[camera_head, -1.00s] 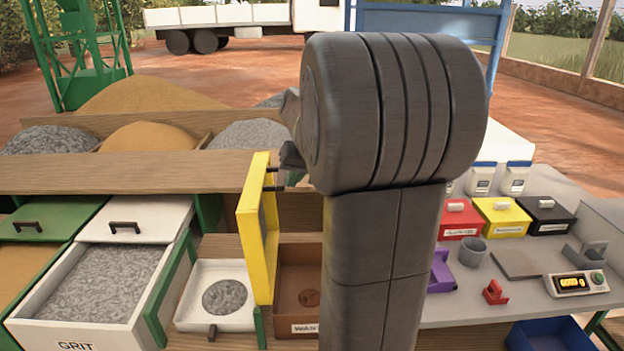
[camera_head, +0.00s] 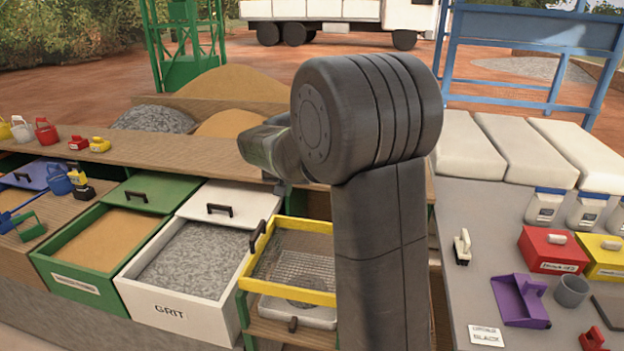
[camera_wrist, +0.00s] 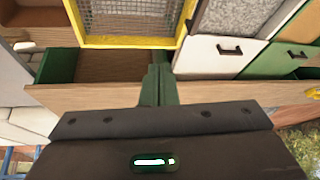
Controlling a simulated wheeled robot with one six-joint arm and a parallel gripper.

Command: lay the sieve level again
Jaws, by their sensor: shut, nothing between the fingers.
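My gripper (camera_head: 281,188) is just beyond the sieve's far edge, partly hidden behind my arm. In the wrist view my gripper's fingers (camera_wrist: 159,80) are together, empty and apart from the sieve, in front of the wooden ledge.
A white grit drawer (camera_head: 185,310) stands open left of the sieve, with a green sand drawer (camera_head: 75,285) beyond it. A wooden ledge (camera_head: 215,155) runs behind. The grey bench at right holds a purple scoop (camera_head: 520,300), a brush (camera_head: 462,247) and a red box (camera_head: 552,250).

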